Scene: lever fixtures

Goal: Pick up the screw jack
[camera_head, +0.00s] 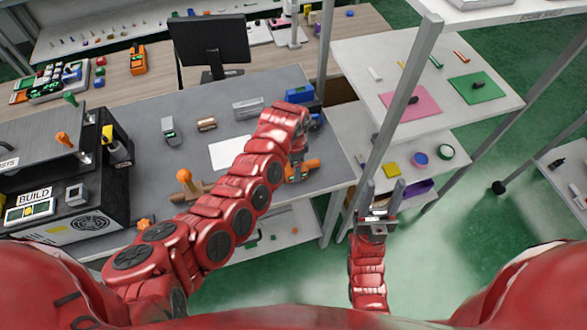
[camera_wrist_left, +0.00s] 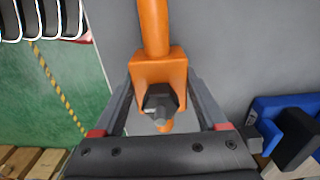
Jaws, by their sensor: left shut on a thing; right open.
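An orange screw jack (camera_head: 301,171) with a dark end lies at the right edge of the grey workbench. In the left wrist view it shows as an orange block (camera_wrist_left: 145,72) with an orange shaft and a black hexagonal piece. My left gripper (camera_head: 298,150) is shut on the block, one finger along each side; the arm partly hides this in the head view. Whether the jack touches the bench is unclear. My right gripper (camera_head: 382,192) is open and empty, pointing up, to the right of the bench.
A blue object (camera_head: 300,94) stands just behind my left gripper. A grey upright post (camera_head: 385,120) rises right of the bench, beside a white shelf (camera_head: 345,50). A black fixture box (camera_head: 95,200) is at left. A white sheet (camera_head: 230,152) lies mid-bench.

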